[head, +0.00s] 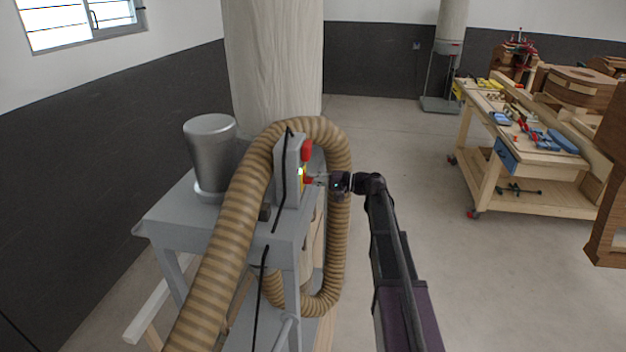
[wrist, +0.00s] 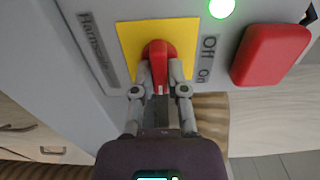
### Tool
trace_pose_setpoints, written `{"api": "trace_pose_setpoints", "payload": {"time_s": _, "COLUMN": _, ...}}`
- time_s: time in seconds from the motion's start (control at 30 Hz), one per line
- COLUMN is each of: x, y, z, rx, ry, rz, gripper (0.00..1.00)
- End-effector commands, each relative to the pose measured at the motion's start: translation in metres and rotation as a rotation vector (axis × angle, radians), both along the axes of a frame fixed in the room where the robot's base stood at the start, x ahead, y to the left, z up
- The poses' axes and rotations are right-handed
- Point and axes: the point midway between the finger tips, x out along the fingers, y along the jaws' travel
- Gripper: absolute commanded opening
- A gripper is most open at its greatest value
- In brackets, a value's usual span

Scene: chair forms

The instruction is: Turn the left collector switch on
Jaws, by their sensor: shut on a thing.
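The collector's grey switch box (head: 292,170) stands on the grey dust collector frame in the head view. In the wrist view its red rotary switch (wrist: 159,52) sits on a yellow plate (wrist: 130,40), with "Off" and "On" labels to the right. My gripper (wrist: 160,78) is shut on the red switch, one finger on each side of its handle. The handle points down in the wrist view, toward my gripper. A green light (wrist: 221,8) glows above the labels. In the head view my gripper (head: 316,180) reaches the box from the right.
A ribbed tan hose (head: 232,235) loops around the box, close to my wrist. A red button (wrist: 270,55) sits beside the switch. A wooden workbench (head: 520,165) with tools stands at the right. The floor between is clear.

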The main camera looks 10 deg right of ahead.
Motion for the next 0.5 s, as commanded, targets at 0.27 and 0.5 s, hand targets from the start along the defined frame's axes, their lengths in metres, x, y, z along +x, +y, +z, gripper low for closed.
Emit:
{"api": "trace_pose_setpoints", "payload": {"time_s": 0.27, "x": 0.001, "y": 0.0009, "z": 0.0009, "rx": 0.004, "ry": 0.0, "rz": 0.0, "gripper": 0.0}}
{"api": "trace_pose_setpoints", "payload": {"time_s": 0.5, "x": 0.0007, "y": 0.0008, "z": 0.0005, "rx": 0.002, "ry": 0.0, "rz": 0.0, "gripper": 0.53}}
